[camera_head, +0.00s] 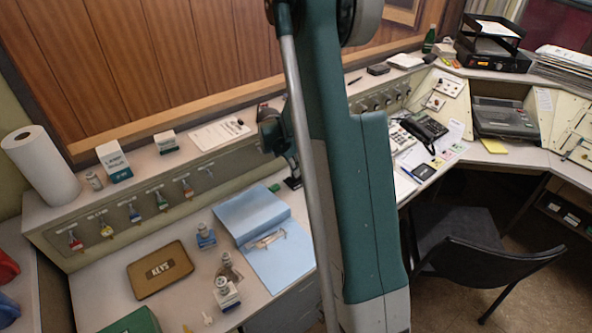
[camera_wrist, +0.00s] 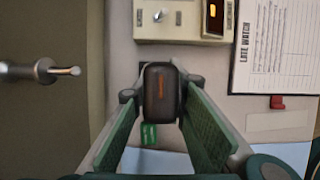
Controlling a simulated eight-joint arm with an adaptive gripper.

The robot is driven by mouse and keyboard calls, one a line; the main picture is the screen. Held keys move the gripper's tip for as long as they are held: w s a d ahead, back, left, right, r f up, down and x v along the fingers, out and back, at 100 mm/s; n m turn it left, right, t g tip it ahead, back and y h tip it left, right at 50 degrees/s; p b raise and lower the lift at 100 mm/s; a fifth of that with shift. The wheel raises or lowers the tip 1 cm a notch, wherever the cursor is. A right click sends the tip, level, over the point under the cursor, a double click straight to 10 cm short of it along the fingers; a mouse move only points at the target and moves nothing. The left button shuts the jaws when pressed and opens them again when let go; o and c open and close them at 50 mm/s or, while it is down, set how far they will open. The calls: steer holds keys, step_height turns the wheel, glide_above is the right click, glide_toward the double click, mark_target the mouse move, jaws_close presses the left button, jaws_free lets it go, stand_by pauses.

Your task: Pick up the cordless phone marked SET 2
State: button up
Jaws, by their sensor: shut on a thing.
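A dark, rounded handset (camera_wrist: 162,105) with a small orange mark on its face is between the green-padded fingers of my gripper (camera_wrist: 161,90) in the wrist view. My gripper is shut on it. The orange mark is too small to read, so I cannot tell whether it says SET 2. In the head view my gripper is low over the desk, left of my arm, by a small dark thing (camera_head: 292,183); my arm hides much of that spot. I cannot tell whether the handset is clear of what is under it.
A small green label (camera_wrist: 149,133) lies below the handset in the wrist view. A LATE WATCH sheet (camera_wrist: 278,50) is to the right.

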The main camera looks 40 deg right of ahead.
step_height(320, 180, up, 16)
steer(key=shift+r+p, duration=0.25)
steer(key=shift+p, duration=1)
